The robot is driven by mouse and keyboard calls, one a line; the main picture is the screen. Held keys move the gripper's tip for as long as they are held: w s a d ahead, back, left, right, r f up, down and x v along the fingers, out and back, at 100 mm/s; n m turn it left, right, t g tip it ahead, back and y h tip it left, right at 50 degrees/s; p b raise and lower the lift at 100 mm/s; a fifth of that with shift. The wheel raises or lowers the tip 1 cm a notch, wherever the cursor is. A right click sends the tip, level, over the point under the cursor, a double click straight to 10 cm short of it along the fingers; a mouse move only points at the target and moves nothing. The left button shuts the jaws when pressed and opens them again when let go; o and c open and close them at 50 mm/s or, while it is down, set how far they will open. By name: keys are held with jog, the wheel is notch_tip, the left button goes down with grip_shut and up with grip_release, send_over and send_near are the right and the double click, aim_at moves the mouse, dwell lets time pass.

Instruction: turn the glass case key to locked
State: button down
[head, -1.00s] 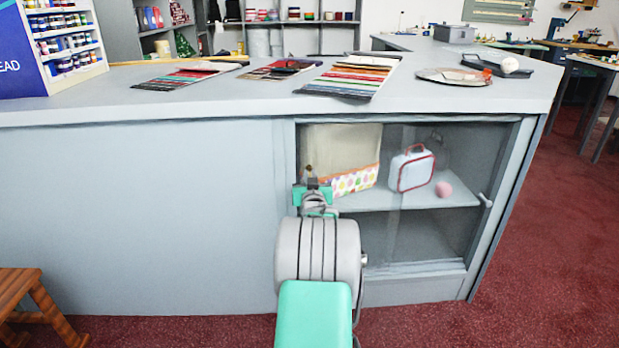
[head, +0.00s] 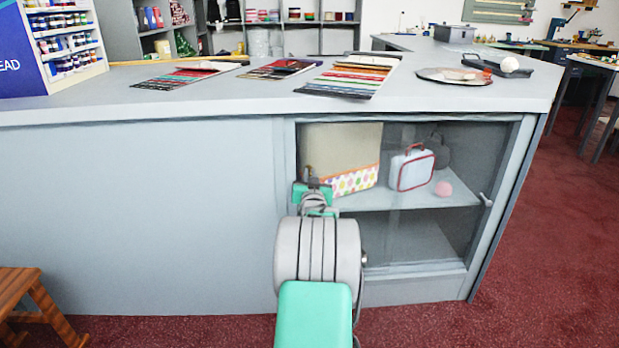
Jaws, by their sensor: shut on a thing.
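The glass case (head: 405,250) is set into the front of the grey counter. My gripper (head: 306,181) is at the left edge of the case's glass front, in front of its frame. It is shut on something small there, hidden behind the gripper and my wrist. The key itself does not show, so I cannot tell its angle. A small light handle (head: 486,200) sits on the right side of the glass front.
Inside the case a shelf holds a patterned bag (head: 350,165), a white box with red edges (head: 412,168) and a pink ball (head: 443,188). Swatch cards (head: 352,76) lie on the counter top (head: 200,103). A wooden stool (head: 40,300) stands at lower left.

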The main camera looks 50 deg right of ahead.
jog(key=m+b, duration=0.1)
jog(key=m, duration=0.7)
jog(key=shift+w+r, duration=0.1)
jog(key=m, duration=0.4)
jog(key=shift+a+r+b, duration=0.1)
jog(key=shift+b, duration=0.2)
jog(key=shift+r+m, duration=0.1)
jog(key=shift+m, duration=2.1)
jog(key=c, duration=1.6)
grip_release()
